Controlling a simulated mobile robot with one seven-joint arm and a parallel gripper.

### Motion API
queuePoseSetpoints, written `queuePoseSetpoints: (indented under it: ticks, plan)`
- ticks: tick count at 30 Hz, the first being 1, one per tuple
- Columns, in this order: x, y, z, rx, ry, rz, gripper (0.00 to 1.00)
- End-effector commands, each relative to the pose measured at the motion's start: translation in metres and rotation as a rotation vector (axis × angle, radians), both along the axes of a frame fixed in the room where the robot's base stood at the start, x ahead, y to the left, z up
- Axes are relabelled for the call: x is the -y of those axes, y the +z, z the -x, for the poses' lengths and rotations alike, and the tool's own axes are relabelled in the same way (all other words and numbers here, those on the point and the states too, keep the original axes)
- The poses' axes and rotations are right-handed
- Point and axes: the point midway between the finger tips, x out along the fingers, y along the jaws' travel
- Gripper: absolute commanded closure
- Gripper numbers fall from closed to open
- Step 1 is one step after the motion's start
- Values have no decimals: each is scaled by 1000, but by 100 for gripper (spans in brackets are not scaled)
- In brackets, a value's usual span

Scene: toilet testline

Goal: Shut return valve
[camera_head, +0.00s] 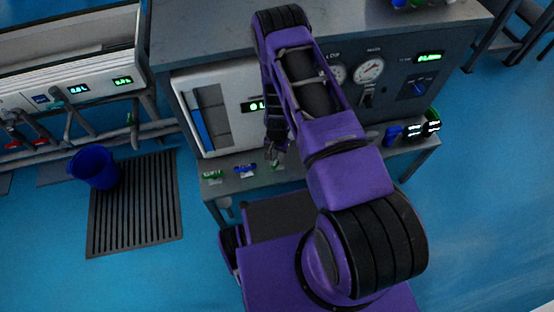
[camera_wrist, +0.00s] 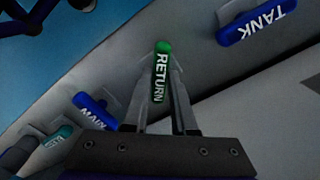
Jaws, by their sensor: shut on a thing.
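The return valve's green handle (camera_wrist: 162,63) is marked RETURN and points up and down in the wrist view. The fingers of my gripper (camera_wrist: 161,92) are on either side of it and shut on it. In the head view my gripper (camera_head: 275,151) is at the front of the grey bench, below the white tank panel. My arm and gripper hide most of the handle there.
In the wrist view a blue TANK handle (camera_wrist: 256,22) is at upper right. A blue handle (camera_wrist: 96,109) and a teal handle (camera_wrist: 58,137) are at lower left. The head view shows gauges (camera_head: 369,69) and a blue bucket (camera_head: 94,167) on a floor grate.

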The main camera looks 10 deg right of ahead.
Motion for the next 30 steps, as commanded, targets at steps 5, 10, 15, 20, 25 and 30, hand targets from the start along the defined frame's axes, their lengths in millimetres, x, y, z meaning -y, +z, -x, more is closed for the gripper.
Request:
queuePoseSetpoints:
  ticks: [5, 10, 15, 20, 25, 30]
  plan:
    - [0, -1, -1, 3, -168, 1, 100]
    - [0, 0, -1, 4, -330, 1, 100]
    - [1, 1, -1, 3, -489, 1, 100]
    - [0, 1, -1, 3, -627, 0, 100]
    - [1, 1, -1, 3, -748, 1, 100]
    - [1, 1, -1, 3, -835, 1, 100]
